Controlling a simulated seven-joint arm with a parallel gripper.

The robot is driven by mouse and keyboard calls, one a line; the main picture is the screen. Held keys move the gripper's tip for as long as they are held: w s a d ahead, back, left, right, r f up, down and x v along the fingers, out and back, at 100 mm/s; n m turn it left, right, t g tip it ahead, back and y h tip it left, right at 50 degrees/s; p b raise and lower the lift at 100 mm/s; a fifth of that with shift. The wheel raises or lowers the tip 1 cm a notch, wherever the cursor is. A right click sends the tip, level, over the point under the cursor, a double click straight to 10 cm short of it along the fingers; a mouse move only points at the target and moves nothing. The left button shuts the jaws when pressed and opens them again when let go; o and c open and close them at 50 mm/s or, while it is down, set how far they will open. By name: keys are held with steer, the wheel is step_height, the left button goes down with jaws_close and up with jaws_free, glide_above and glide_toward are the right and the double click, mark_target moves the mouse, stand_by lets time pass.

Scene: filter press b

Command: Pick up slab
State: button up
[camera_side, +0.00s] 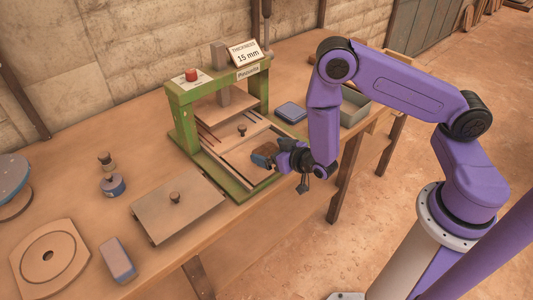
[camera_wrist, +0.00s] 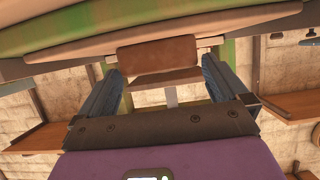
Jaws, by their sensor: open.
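My gripper (camera_side: 266,152) is at the front right edge of the green press (camera_side: 184,115), its fingers pointing towards the press. In the wrist view its two blue-grey fingers (camera_wrist: 162,72) stand apart. A reddish-brown block-like piece (camera_wrist: 157,54) shows between and just beyond the fingertips; it also shows at the fingertips in the side view (camera_side: 262,161). I cannot tell if it is the slab or if the fingers touch it. Inside the press lies a pale flat board (camera_side: 228,145), with a knobbed piece on it.
A blue pad (camera_side: 290,112) and a grey bin (camera_side: 353,108) are behind my gripper.

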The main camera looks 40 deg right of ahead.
steer(key=shift+x, duration=0.8)
steer(key=c, duration=1)
steer(key=shift+o, duration=0.2)
steer(key=shift+r, duration=0.1)
